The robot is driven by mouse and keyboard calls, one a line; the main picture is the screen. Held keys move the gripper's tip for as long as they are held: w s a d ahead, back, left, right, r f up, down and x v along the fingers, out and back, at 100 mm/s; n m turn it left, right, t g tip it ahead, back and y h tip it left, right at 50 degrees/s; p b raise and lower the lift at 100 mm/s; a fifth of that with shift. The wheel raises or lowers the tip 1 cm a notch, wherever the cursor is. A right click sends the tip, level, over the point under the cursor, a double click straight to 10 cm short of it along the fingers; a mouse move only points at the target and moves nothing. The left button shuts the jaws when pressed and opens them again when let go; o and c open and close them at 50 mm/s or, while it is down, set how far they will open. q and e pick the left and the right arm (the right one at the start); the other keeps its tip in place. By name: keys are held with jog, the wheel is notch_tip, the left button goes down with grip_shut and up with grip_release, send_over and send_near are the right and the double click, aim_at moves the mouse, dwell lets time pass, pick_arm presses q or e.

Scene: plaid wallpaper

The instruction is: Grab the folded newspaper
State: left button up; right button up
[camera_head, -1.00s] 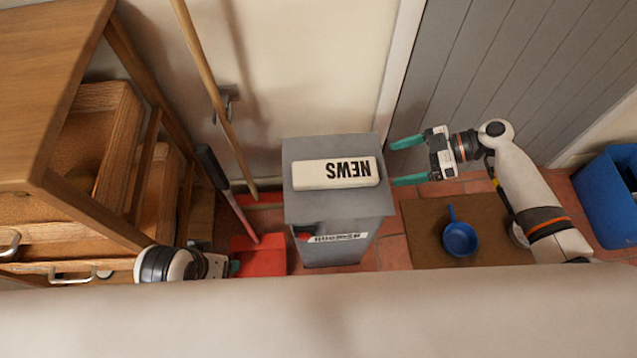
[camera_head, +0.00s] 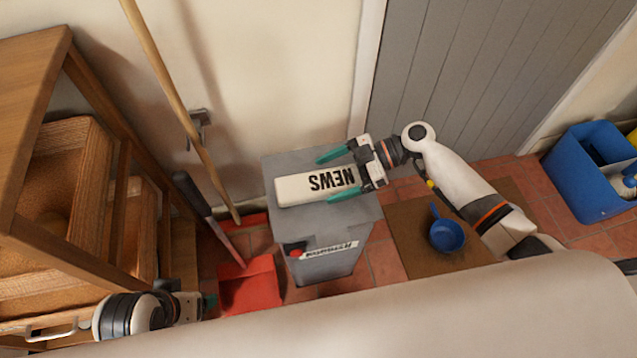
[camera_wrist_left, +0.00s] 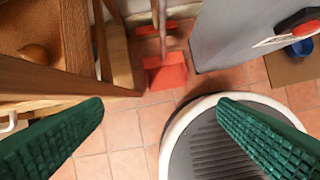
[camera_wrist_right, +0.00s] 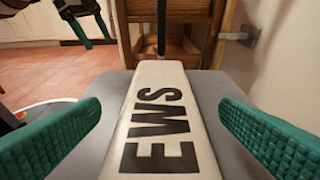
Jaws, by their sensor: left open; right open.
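The folded newspaper (camera_head: 308,189) is a white, flat bar marked NEWS. It lies on top of a grey box-shaped stand (camera_head: 283,159). My right gripper (camera_head: 335,177) is open, its green fingers on either side of the newspaper's right end. In the right wrist view the newspaper (camera_wrist_right: 160,78) runs between the two fingers, with a gap on each side. My left gripper (camera_head: 211,302) is open and empty, low at the left; its fingers show apart in the left wrist view (camera_wrist_left: 160,125).
A wooden shelf unit with drawers (camera_head: 35,100) stands at the left. A red dustpan (camera_head: 250,287) and a wooden pole (camera_head: 180,110) are beside the stand. A blue pan (camera_head: 447,237) lies on a brown mat (camera_head: 405,222). A blue bin (camera_head: 580,178) is at the right.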

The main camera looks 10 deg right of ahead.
jog(key=shift+x, duration=1.1)
jog(key=c, duration=1.1)
